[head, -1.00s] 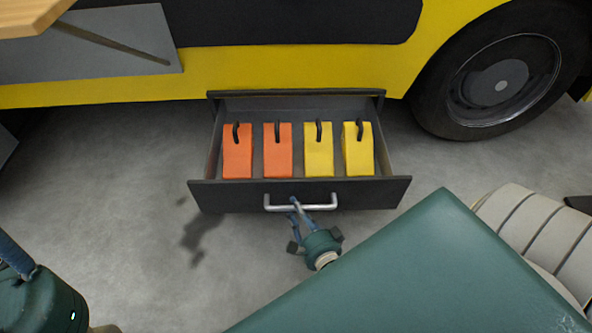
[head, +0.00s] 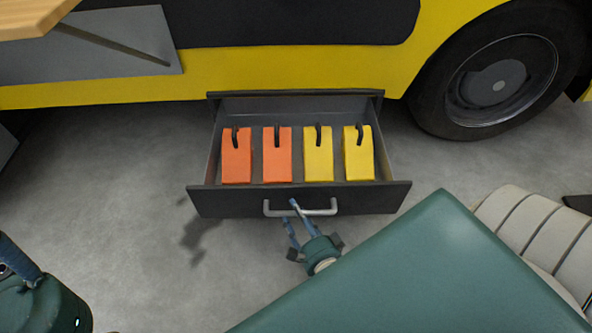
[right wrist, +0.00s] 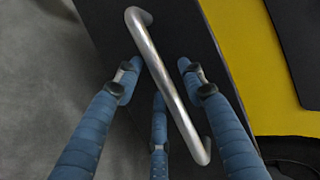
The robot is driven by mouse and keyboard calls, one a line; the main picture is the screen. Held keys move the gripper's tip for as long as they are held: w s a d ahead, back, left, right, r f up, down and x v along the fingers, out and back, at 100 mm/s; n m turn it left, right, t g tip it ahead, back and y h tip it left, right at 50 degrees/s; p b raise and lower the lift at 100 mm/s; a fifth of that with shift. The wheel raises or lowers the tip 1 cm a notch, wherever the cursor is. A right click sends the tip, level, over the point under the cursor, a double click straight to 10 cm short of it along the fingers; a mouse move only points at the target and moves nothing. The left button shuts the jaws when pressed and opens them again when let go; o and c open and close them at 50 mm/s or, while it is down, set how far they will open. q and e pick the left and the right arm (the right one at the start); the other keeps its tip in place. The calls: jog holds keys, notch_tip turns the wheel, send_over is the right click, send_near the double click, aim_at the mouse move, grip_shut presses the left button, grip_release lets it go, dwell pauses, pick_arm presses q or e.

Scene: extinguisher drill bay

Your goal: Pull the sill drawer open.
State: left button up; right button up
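The sill drawer (head: 235,202) is dark grey and stands pulled out from under the yellow vehicle, its inside showing. Its silver bar handle (head: 325,211) is on the front panel, and also shows in the right wrist view (right wrist: 165,80). My right gripper (head: 291,218) is at the handle's middle. Its blue fingers are spread apart on both sides of the bar, with clear gaps in the right wrist view (right wrist: 158,78). My left gripper (head: 20,264) shows only in part at the lower left edge, away from the drawer; its fingertips cannot be made out.
Two orange wedges (head: 277,160) and two yellow wedges (head: 318,160) with dark loops stand in a row in the drawer. A black wheel (head: 503,85) is at the right. A wooden board edge (head: 35,18) is at upper left. The concrete floor (head: 120,210) left of the drawer is clear.

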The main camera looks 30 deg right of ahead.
jog(key=v, duration=0.7)
jog(key=shift+s, duration=0.25)
